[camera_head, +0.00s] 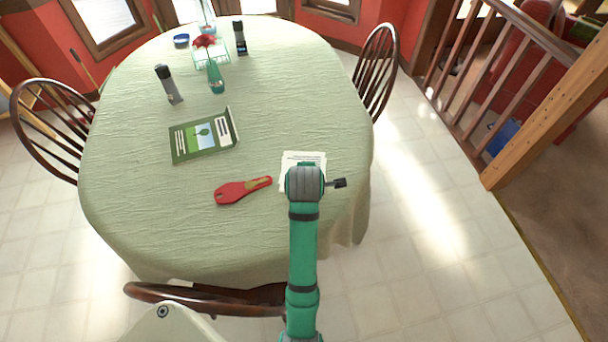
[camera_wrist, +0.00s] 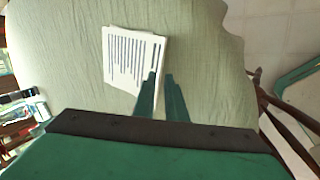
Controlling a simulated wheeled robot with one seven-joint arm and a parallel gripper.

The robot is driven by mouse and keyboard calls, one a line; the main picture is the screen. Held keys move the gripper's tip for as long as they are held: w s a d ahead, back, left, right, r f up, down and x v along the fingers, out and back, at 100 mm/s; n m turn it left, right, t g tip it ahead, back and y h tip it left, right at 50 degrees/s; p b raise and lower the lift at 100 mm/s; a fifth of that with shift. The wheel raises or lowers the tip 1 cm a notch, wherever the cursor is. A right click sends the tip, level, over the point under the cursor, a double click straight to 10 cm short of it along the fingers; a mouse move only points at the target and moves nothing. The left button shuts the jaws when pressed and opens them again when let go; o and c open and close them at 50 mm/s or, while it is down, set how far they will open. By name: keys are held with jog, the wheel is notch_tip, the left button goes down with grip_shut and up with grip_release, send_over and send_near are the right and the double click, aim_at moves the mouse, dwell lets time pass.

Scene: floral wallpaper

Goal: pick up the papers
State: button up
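The papers (camera_head: 303,157) are a small white printed stack near the table's right edge. In the head view, my wrist covers their lower part. In the wrist view, the papers (camera_wrist: 128,58) lie flat on the cloth, with slightly fanned sheets. My gripper (camera_wrist: 162,76) has two green fingers with a narrow gap between them and nothing held. Its left fingertip overlaps the papers' lower right part in the picture; I cannot tell whether it touches them. In the head view, my fingers are hidden under the wrist.
The table (camera_head: 130,215) has a pale green cloth. A red paddle-like object (camera_head: 232,191) and a green booklet (camera_head: 190,145) lie left of the papers. Bottles, a phone and a flower stand farther back. Chairs (camera_head: 378,70) surround the table.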

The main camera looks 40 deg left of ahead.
jog(key=x, duration=0.5)
jog(key=shift+f, duration=0.1)
jog(key=shift+w, duration=0.15)
grip_shut()
jog(key=shift+w+d, duration=0.1)
jog(key=shift+w, duration=0.05)
